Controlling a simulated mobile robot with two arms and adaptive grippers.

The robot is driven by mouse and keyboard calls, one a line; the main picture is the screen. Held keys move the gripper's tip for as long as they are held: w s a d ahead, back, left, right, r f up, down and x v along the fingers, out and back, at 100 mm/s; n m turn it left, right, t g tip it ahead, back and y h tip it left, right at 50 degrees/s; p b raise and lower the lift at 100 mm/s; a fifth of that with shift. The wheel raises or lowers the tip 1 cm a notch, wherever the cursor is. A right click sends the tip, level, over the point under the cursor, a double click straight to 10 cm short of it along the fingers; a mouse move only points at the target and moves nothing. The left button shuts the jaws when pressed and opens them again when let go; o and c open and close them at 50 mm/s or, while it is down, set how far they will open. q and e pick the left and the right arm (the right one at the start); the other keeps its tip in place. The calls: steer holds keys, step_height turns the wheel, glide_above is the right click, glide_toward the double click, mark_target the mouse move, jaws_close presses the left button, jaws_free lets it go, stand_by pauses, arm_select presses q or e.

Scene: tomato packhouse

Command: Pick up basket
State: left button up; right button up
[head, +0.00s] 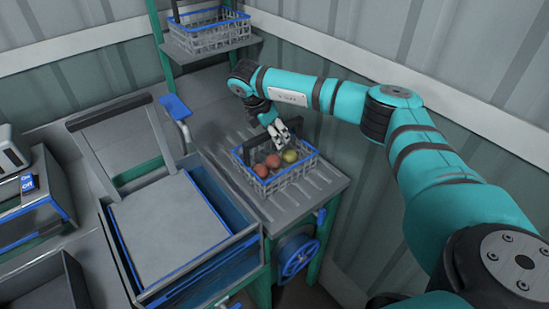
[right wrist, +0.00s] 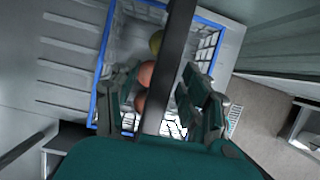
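The basket (head: 292,177) is a grey wire crate with a blue rim and a dark handle (head: 237,156). It stands on the grey ribbed bench and holds red and yellow-green tomatoes (head: 273,161). My right gripper (head: 279,134) is over the basket, pointing down at its handle. In the right wrist view the basket's blue rim (right wrist: 102,62) lies below, and the dark handle bar (right wrist: 178,40) runs between the two spread fingers of the right gripper (right wrist: 160,96). The fingers look apart from the bar. My left gripper is in neither view.
Another blue-rimmed wire basket (head: 210,36) stands on a raised shelf at the back. A blue-edged bin with a grey panel (head: 168,232) is left of the bench. A blue handwheel (head: 296,256) is below the bench front. A corrugated wall is close behind.

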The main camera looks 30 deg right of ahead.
jaws_close()
stand_by(0.6)
